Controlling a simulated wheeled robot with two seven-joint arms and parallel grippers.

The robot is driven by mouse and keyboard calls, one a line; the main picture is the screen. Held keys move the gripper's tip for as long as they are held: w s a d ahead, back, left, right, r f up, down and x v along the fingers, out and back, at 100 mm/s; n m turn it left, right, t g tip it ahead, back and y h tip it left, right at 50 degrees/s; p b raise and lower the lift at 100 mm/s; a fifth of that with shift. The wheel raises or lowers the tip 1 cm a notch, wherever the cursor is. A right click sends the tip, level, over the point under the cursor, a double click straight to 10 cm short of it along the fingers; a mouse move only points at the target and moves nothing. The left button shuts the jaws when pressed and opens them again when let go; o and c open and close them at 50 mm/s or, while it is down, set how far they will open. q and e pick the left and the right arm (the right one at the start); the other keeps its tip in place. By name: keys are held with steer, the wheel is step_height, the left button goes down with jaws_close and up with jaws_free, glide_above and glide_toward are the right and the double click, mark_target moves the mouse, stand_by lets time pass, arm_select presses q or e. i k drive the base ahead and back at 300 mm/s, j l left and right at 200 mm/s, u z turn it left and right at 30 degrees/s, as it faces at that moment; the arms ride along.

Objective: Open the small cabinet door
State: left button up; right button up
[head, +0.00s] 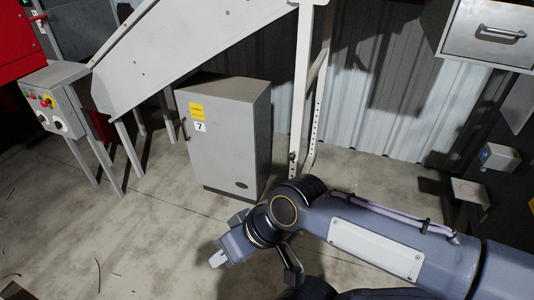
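The small grey cabinet (258,140) stands on the floor in the middle of the head view. A dark upright handle (185,129) is on the door's left edge. My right arm comes in from the right, in front of the cabinet. My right gripper (218,259) is low, in front of the cabinet and apart from it. Its finger gap is not clear. My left gripper is not seen.
A control box (52,98) on legs stands at the left. A sloping grey chute (180,45) passes above and behind the cabinet, with a white post (302,85) beside it. A drawer unit (490,35) is at upper right. The concrete floor front-left of the cabinet is mostly clear.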

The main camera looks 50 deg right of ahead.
mark_target(219, 135)
steer(key=z, duration=1.3)
steer(key=u, duration=0.4)
steer(key=i+u, duration=0.25)
steer(key=i, duration=0.25)
steer(key=i+l+u, duration=0.25)
steer(key=i, duration=0.2)
steer(key=i+l+u, duration=0.25)
steer(key=i, duration=0.2)
steer(key=i+l, duration=0.3)
steer(key=i, duration=0.15)
steer(key=i+l, duration=0.25)
steer(key=i, duration=0.2)
steer(key=u, duration=0.05)
